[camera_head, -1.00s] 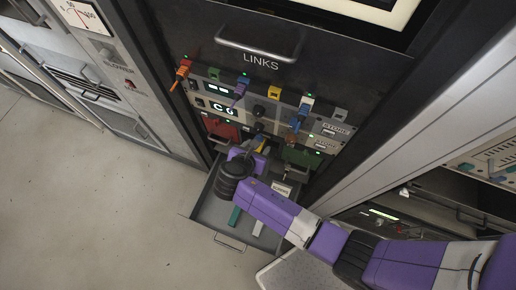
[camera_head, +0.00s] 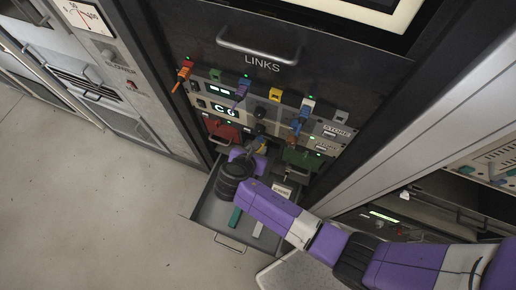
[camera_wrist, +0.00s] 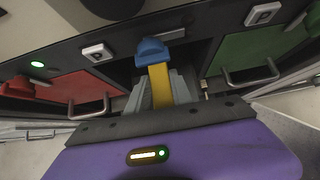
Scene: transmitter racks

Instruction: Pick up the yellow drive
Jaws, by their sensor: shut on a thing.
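The yellow drive (camera_wrist: 160,88) shows in the wrist view as a narrow yellow stick between the grey fingers of my gripper (camera_wrist: 163,90). My gripper is shut on it. A blue piece (camera_wrist: 152,51) sits at the stick's far end; I cannot tell whether it belongs to the drive. In the head view a little yellow of the drive (camera_head: 263,147) shows beside my gripper (camera_head: 261,142), just above the back of the open drawer and in front of the rack's lower row. The fingers hide part of the drive.
The open grey drawer (camera_head: 207,212) holds a teal stick (camera_head: 235,217) and a pale stick (camera_head: 258,228). A red-fronted unit (camera_wrist: 70,92) and a green-fronted unit (camera_wrist: 245,52), both with handles, flank my gripper. Coloured plugs line the LINKS panel (camera_head: 262,64) above.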

